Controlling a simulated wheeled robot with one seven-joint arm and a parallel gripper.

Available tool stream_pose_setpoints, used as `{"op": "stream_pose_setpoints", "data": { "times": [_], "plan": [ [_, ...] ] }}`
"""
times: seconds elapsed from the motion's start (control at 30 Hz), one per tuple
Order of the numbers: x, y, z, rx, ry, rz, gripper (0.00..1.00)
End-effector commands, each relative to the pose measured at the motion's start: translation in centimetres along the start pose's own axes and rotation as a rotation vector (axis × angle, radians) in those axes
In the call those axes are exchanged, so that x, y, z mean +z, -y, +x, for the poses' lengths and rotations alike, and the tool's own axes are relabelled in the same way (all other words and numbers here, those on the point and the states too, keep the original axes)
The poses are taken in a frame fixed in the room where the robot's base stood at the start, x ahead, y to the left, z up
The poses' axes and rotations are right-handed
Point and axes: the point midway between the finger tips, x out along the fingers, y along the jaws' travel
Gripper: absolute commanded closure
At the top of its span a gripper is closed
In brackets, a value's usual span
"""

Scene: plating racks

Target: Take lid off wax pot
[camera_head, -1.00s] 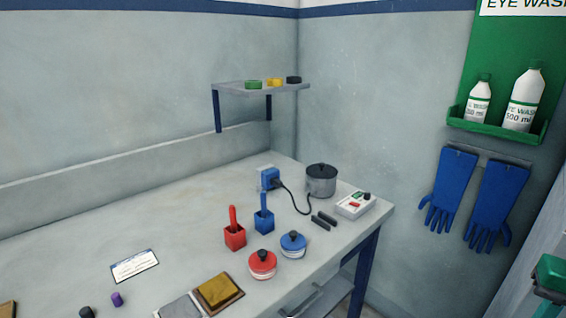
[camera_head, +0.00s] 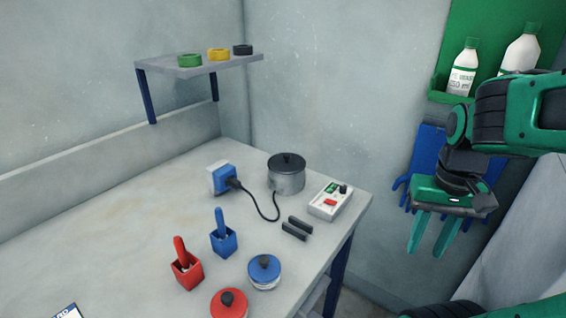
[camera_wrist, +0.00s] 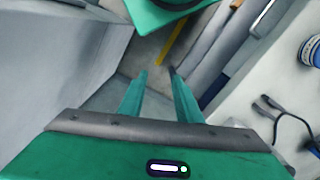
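The wax pot (camera_head: 286,178) is a grey metal pot at the back of the bench near the wall corner. Its dark lid (camera_head: 286,161) with a small black knob sits on top of it. A cord runs from near the pot to a blue plug box. My gripper (camera_head: 430,252) is to the right of the bench, pointing down, with its two green fingers apart and nothing between them. In the wrist view the fingers (camera_wrist: 158,75) are also apart and empty, over the floor beside the bench.
A white control box (camera_head: 330,201) and two black bars (camera_head: 297,228) lie beside the pot. Red (camera_head: 186,270) and blue (camera_head: 223,239) holders and red (camera_head: 229,304) and blue (camera_head: 264,272) lidded jars stand in front. Blue gloves (camera_head: 425,160) hang behind my arm.

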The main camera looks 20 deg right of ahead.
Motion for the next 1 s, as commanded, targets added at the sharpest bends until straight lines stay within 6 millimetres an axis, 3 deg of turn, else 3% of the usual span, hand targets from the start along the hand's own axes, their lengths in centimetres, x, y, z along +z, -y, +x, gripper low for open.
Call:
{"op": "stream_pose_setpoints", "data": {
  "times": [0.03, 0.17, 0.3, 0.47, 0.7, 0.9, 1.0],
  "plan": [
    [0.0, 0.0, 0.0, 0.000, 0.000, 0.000, 0.64],
    [0.3, -0.2, -1.0, -0.007, -0.014, -0.025, 0.33],
    [-3.1, 2.1, -3.3, 0.000, -0.016, -0.150, 0.00],
    [-9.4, 7.5, -7.3, 0.008, -0.019, -0.409, 0.00],
    [-17.7, 18.7, -11.7, 0.016, -0.020, -0.844, 0.00],
    [-21.6, 28.2, -13.3, 0.016, -0.018, -1.172, 0.00],
    [-22.5, 31.7, -13.6, 0.015, -0.017, -1.290, 0.00]
  ]
}}
